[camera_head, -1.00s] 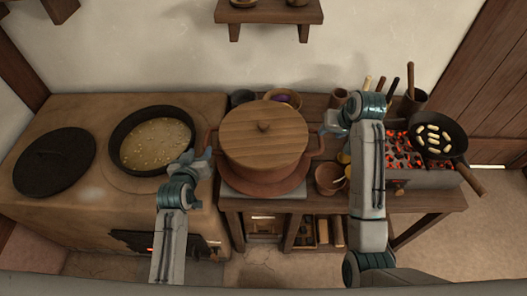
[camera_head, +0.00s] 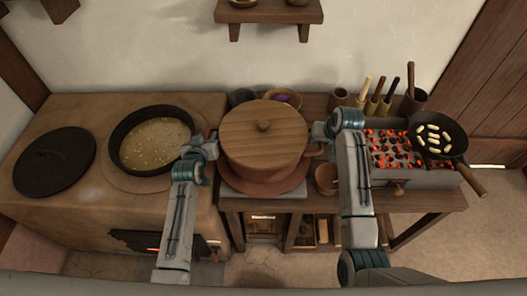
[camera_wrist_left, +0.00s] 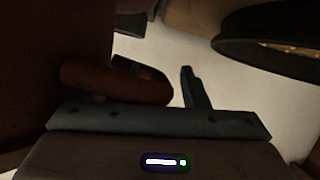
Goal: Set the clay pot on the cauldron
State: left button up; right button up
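The clay pot (camera_head: 312,151) is reddish brown with a wooden lid (camera_head: 243,137). The cauldron (camera_head: 116,158) is a dark round vessel of yellowish food set in the stove top. My left gripper (camera_head: 209,145) is at the pot's left handle.
A black lid (camera_head: 54,162) lies on the stove (camera_head: 75,215), left of the cauldron. At right are a coal grill (camera_head: 398,150), a pan (camera_head: 440,138) with a handle jutting forward, and tool holders. A small bowl (camera_head: 326,180) is near my right arm. A shelf (camera_head: 268,14) hangs above.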

pick_arm(q)
grip_shut()
pick_arm(e)
grip_shut()
jog(key=shift+d, duration=0.1)
dwell(0.8)
pick_arm(q)
jog(key=shift+w+r, duration=0.1)
jog(key=shift+r, duration=0.05)
pick_arm(e)
jog(key=shift+w+r, duration=0.1)
jog(key=shift+r, duration=0.05)
